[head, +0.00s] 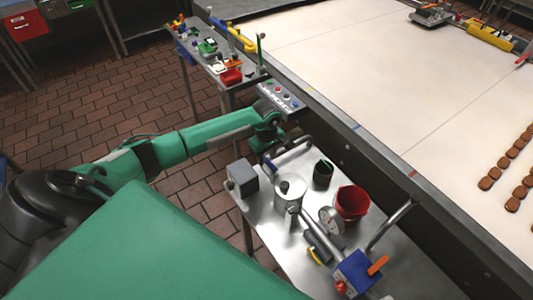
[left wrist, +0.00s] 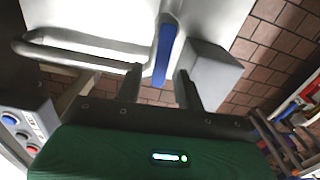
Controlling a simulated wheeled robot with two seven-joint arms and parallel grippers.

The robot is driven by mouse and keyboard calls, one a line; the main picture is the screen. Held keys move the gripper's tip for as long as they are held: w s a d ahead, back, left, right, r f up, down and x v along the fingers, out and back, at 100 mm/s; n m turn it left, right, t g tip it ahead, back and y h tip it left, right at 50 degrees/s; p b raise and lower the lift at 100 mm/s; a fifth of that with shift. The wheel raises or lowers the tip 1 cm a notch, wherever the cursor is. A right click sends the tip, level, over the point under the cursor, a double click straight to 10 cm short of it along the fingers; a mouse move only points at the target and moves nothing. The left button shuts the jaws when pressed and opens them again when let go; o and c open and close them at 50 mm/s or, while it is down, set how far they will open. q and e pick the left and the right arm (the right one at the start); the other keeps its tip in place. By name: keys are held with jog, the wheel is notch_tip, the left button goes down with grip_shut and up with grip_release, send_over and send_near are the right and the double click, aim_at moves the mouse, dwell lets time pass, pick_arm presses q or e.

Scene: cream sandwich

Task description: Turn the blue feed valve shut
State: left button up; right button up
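The blue feed valve's lever (head: 268,163) shows at the back of the steel cart, by the metal cylinder. In the left wrist view, the blue lever (left wrist: 166,48) runs nearly upright in the picture, its near end between my fingers. My left gripper (head: 258,152) is at the cart's back edge, over the lever. In the left wrist view my left gripper (left wrist: 160,72) is open, with one finger on each side of the lever and gaps between. The valve body is not clearly visible. My right gripper is not in view.
The steel cart (head: 262,225) holds a grey box (head: 242,178), a metal cylinder (head: 290,193), a dark cup (head: 323,174), a red bucket (head: 352,203) and a gauge (head: 331,220). A bent rail (left wrist: 80,50) lies left of the lever. A button panel (head: 281,95) stands behind.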

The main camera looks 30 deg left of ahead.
pick_arm(q)
jog(key=shift+f, duration=0.1)
grip_shut()
jog(key=s+d+n+b, duration=0.2)
jog(key=s+n+b, duration=0.3)
jog(key=n+b, duration=0.6)
jog(key=shift+s+d+n, duration=0.25)
jog(key=shift+n, duration=2.85)
